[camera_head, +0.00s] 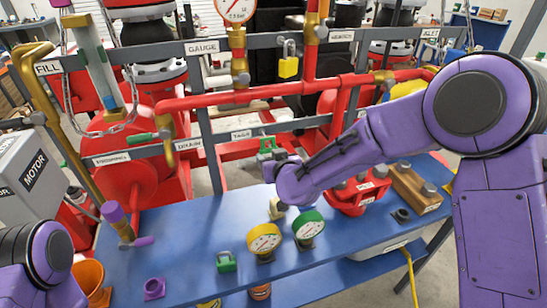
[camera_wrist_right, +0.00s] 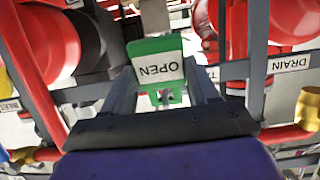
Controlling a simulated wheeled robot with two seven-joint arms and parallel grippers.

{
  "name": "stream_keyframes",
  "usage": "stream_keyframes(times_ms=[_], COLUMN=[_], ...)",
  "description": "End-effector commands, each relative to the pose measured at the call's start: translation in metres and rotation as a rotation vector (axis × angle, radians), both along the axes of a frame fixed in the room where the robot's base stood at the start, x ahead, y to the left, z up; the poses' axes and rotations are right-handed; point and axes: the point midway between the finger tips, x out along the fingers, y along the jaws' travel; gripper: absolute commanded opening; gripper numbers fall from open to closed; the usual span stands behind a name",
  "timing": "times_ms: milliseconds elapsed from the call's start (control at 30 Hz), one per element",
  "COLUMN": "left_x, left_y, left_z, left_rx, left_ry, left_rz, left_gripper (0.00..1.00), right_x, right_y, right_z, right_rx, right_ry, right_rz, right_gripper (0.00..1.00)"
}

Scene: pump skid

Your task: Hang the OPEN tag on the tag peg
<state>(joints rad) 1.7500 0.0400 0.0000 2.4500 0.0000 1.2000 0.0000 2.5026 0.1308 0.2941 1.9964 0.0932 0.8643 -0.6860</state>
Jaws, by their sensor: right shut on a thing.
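The OPEN tag (camera_wrist_right: 158,68) is a green plate with a white face reading OPEN, upside down in the right wrist view. It sits between the fingers of my right gripper (camera_wrist_right: 165,95), which is shut on it. In the head view the green tag (camera_head: 267,145) shows at the tip of my right gripper (camera_head: 279,160), in front of the skid frame and just right of the TAGS label (camera_head: 241,135). I cannot make out the tag peg; the gripper and tag may cover it. Only part of my left arm shows at the lower left, without its gripper.
A red pipe (camera_head: 260,95) and grey rails cross behind. A yellow padlock (camera_head: 288,66) hangs on the upper rail.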

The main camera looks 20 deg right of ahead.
Motion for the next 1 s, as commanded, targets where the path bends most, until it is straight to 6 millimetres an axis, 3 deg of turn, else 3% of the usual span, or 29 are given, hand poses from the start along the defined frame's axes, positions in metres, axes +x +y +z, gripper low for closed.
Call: stream_keyframes(times_ms=[367, 400, 467, 800, 1000], left_x=[0.0, 0.0, 0.0, 0.0, 0.0], left_y=[0.0, 0.0, 0.0, 0.0, 0.0], left_z=[0.0, 0.0, 0.0, -0.002, -0.012], left_rx=[0.0, 0.0, 0.0, 0.0, 0.0], left_ry=[0.0, 0.0, 0.0, 0.0, 0.0], left_rz=[0.0, 0.0, 0.0, 0.0, 0.0], left_gripper=[0.0, 0.0, 0.0, 0.0, 0.0], right_x=[0.0, 0.0, 0.0, -0.004, -0.042], right_y=[0.0, 0.0, 0.0, 0.0, -0.001], right_z=[-0.001, -0.001, -0.001, 0.001, 0.014], right_rx=[-0.001, -0.001, -0.001, -0.001, -0.002], right_ry=[0.001, 0.001, 0.001, 0.0, -0.003], right_rz=[0.0, 0.0, 0.0, 0.001, 0.002], right_gripper=[0.29, 0.68, 0.88, 0.88, 0.88])
